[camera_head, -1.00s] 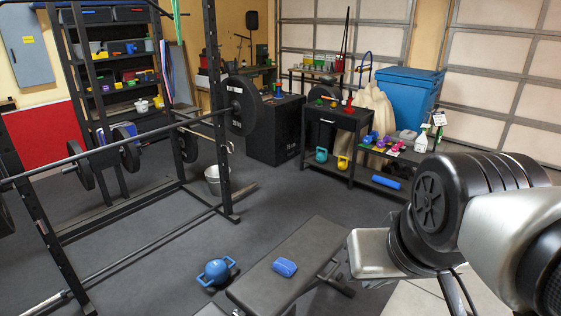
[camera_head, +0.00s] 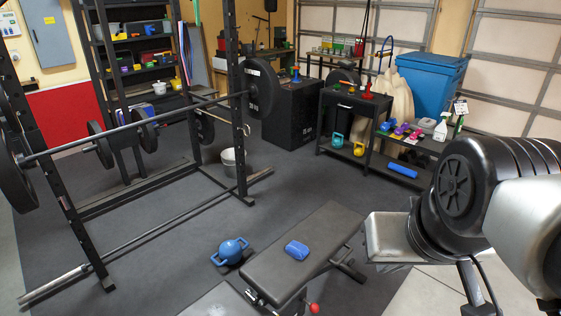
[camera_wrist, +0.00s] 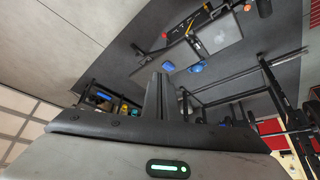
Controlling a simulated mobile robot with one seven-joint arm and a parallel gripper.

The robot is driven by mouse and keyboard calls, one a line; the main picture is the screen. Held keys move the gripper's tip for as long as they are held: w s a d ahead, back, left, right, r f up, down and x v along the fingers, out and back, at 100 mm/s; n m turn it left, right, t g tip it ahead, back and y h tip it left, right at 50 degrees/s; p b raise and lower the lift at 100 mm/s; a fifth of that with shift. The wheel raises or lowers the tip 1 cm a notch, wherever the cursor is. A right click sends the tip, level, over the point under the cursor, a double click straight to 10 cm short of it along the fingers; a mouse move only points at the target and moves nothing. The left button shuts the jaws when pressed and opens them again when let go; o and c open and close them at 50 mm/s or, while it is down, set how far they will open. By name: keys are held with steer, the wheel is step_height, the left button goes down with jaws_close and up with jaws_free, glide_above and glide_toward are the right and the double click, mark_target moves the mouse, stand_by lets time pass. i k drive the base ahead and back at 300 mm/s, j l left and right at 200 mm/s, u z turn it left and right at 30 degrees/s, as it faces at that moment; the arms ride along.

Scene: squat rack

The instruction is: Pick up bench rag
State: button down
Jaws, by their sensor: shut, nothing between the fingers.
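The bench rag (camera_head: 297,249) is a small blue folded cloth lying on the dark pad of the flat bench (camera_head: 315,226), in the lower middle of the head view. My gripper (camera_wrist: 160,97) shows in the wrist view with its dark fingers together and empty. It is well apart from the rag. Two small blue shapes show beyond the fingers there; the left one looks like the rag (camera_wrist: 168,66), but they are too small to be sure. In the head view my arm fills the right side, and the fingers are not clearly visible.
A blue kettlebell (camera_head: 230,251) stands on the floor left of the bench. The squat rack (camera_head: 240,130) with its loaded barbell (camera_head: 190,110) fills the left. A black table (camera_head: 350,105), a low shelf and a blue bin (camera_head: 428,90) stand at the back.

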mark_target(297, 250)
steer(key=i+u, duration=0.1)
steer(key=u, duration=0.25)
steer(key=i+l+u, duration=0.1)
steer(key=u, duration=0.3)
steer(key=l+u, duration=0.2)
steer(key=u, duration=0.15)
steer(key=i+l+u, duration=0.15)
steer(key=l, duration=0.2)
steer(key=i+l+u, duration=0.2)
steer(key=l, duration=0.15)
steer(key=l+u, duration=0.15)
steer(key=l, duration=0.2)
steer(key=i+l, duration=0.1)
steer(key=l, duration=0.4)
steer(key=i+l, duration=0.1)
steer(key=l, duration=0.35)
steer(key=i+u, duration=0.05)
